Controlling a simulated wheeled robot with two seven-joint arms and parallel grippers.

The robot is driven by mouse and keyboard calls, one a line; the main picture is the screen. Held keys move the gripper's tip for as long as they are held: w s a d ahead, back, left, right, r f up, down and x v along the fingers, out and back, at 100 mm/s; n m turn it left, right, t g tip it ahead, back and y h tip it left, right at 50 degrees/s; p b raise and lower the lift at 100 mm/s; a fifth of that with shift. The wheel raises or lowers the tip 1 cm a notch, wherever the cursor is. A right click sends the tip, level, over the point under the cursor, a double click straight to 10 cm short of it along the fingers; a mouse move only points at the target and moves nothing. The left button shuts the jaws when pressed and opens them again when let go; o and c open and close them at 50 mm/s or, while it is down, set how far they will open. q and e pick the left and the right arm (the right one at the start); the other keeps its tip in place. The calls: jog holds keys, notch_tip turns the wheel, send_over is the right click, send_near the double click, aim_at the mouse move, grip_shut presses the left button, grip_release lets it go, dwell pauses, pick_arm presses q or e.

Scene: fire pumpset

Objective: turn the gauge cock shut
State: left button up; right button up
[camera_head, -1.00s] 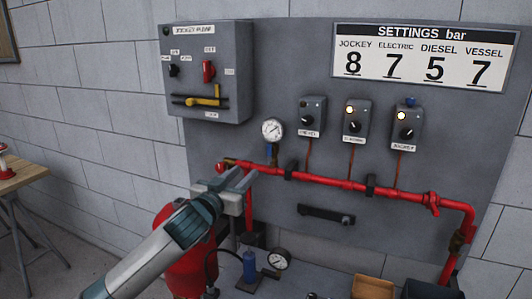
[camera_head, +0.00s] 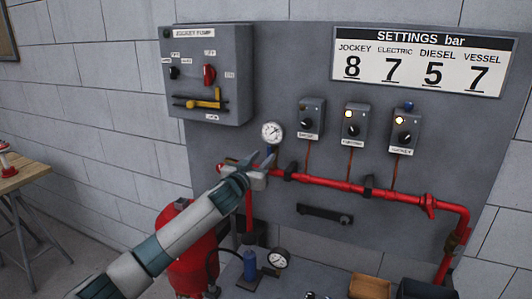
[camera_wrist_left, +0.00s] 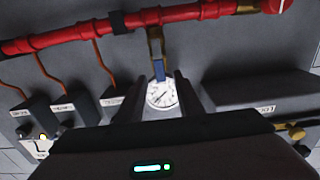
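The pressure gauge (camera_head: 272,132) has a white round dial and stands above the red pipe (camera_head: 330,182). The gauge cock is below the dial; its blue lever (camera_wrist_left: 159,70) shows in the left wrist view, in line with its brass stem (camera_wrist_left: 155,44). The dial shows there too (camera_wrist_left: 162,93). My left gripper (camera_head: 262,159) is at the cock, just below the dial, and partly hides it in the head view. Its two dark fingers (camera_wrist_left: 160,84) are open, one on each side of the lever and dial. Contact with the lever cannot be told. My right gripper is out of view.
The jockey pump panel (camera_head: 240,60) is up and left of the gauge. Several small switch boxes, one of them here (camera_head: 312,118), are to its right. A red vessel (camera_head: 190,262) stands below my left arm. A second gauge (camera_head: 278,258) is lower down.

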aim_at(269, 152)
pick_arm(q)
jog(key=shift+p+x, duration=0.3)
jog(key=shift+x, duration=1.35)
grip_shut()
